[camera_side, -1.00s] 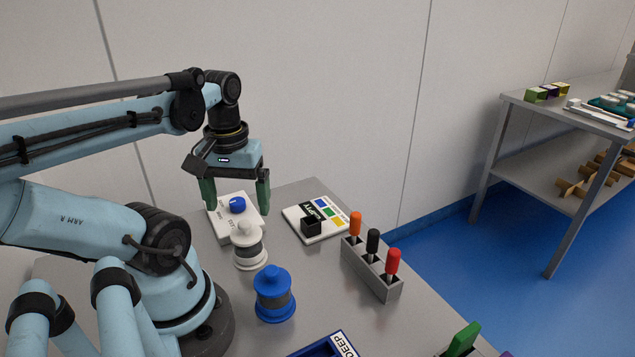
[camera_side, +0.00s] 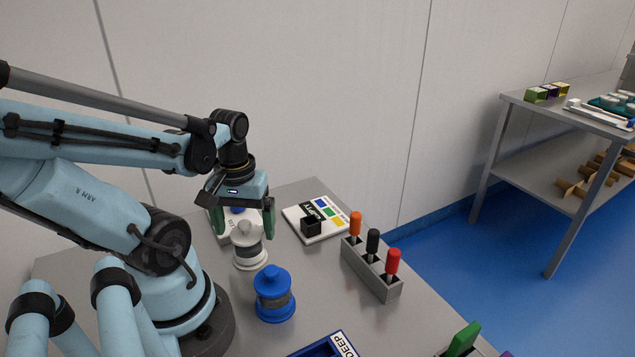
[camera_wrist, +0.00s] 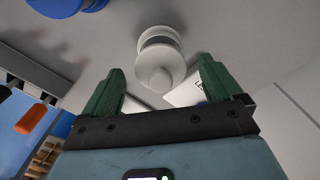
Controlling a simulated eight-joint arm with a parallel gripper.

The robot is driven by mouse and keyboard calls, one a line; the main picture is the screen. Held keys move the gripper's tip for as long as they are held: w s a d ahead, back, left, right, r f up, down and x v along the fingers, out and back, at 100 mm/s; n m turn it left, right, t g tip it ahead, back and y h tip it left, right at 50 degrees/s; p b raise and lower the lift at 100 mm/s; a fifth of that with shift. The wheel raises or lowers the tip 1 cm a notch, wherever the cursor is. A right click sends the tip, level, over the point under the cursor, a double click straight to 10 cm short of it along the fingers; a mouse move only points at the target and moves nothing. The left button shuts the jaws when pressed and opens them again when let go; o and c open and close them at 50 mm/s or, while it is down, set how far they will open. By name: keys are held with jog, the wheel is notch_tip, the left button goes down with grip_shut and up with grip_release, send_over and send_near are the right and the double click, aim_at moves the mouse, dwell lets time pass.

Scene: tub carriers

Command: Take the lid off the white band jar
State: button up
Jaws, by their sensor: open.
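The white jar (camera_side: 250,262) stands upright on the grey table, with a grey band round its middle and a white knobbed lid (camera_side: 246,232) on top. My gripper (camera_side: 244,230) is open, pointing down above the jar, its green fingers on either side of the lid's knob in the side view. I cannot tell whether they touch it. In the wrist view the jar (camera_wrist: 161,33) and its lid (camera_wrist: 160,66) show ahead of the gap between the fingers of my gripper (camera_wrist: 161,72).
A blue jar (camera_side: 274,300) stands just in front. A white box with a blue knob (camera_side: 222,228) is behind, partly hidden. A blue tray (camera_side: 318,349) is at the front.

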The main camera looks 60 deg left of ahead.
jog(key=shift+c, duration=0.3)
jog(key=c, duration=1.1)
jog(key=shift+o, duration=0.2)
jog(key=shift+r, duration=0.1)
